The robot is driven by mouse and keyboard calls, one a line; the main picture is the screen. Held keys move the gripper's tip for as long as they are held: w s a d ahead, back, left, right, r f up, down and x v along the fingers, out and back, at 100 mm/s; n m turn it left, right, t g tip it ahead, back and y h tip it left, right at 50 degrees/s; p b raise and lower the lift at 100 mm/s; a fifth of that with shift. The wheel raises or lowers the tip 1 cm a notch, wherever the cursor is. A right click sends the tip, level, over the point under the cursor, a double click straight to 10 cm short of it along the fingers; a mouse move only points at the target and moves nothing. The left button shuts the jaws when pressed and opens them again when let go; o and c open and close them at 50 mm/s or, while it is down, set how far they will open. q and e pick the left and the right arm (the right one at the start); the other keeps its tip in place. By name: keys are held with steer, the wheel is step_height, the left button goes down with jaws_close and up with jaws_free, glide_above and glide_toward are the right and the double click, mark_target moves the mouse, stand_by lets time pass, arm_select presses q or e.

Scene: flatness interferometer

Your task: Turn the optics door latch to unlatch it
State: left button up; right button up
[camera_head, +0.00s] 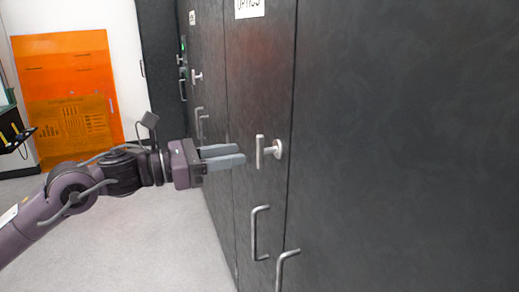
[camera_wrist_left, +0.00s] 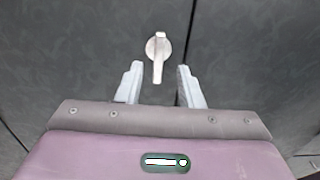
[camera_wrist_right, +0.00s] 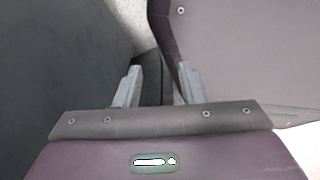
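The optics door latch (camera_head: 261,151) is a pale metal T-handle on a round boss, on a dark grey door (camera_head: 258,90) under a partly cut-off label (camera_head: 250,8). Its bar stands upright. In the left wrist view the latch (camera_wrist_left: 158,58) lies just beyond and between the fingertips. My left gripper (camera_head: 243,156) is open, points at the latch from the left and holds nothing; the fingers look apart from the bar. My right gripper (camera_wrist_right: 158,72) shows only in its own wrist view, open and empty, beside a dark surface.
A bent pull handle (camera_head: 256,233) sits below the latch, with another handle (camera_head: 286,268) on the neighbouring panel. More latches and handles line the doors farther back. An orange translucent panel (camera_head: 68,95) stands at the far left. The pale floor (camera_head: 150,240) is clear.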

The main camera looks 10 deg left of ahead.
mark_target(257, 150)
arm_select(q)
steer(key=p+x, duration=0.2)
steer(key=x, duration=0.4)
steer(key=shift+w+r, duration=0.1)
steer(key=shift+r, duration=0.05)
steer(key=shift+w+d, duration=0.3)
steer(key=shift+d, duration=0.05)
steer(key=shift+c, duration=0.2)
jaws_close()
